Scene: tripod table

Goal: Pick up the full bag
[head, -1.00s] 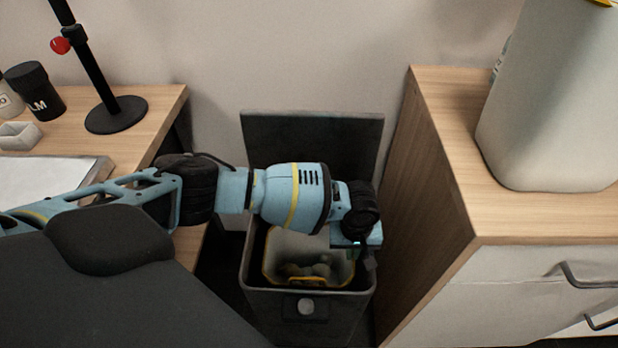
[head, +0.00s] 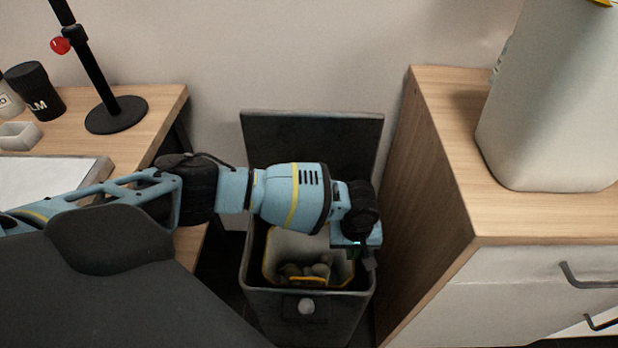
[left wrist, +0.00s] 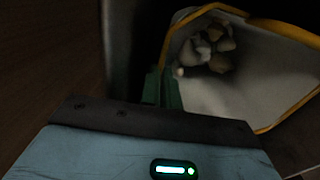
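The full bag (head: 343,268) is a pale liner with a yellow rim, sitting inside a dark bin (head: 262,300). Several rounded, greyish lumps lie in it. It also shows in the left wrist view (left wrist: 270,75), with its yellow rim running up to my fingers. My left gripper (head: 367,262) points down at the bag's right side, inside the bin's opening. In the left wrist view its green fingers (left wrist: 163,90) are close together at the bag's rim and look shut on it. The gripped part itself is hidden. My right gripper is not in view.
The bin's dark lid (head: 310,130) stands open at the back. A wooden cabinet (head: 440,150) stands close on the right, bearing a large pale container (head: 550,110). On the left is a desk (head: 160,115) with a black stand (head: 115,115) and a dark cup (head: 35,90).

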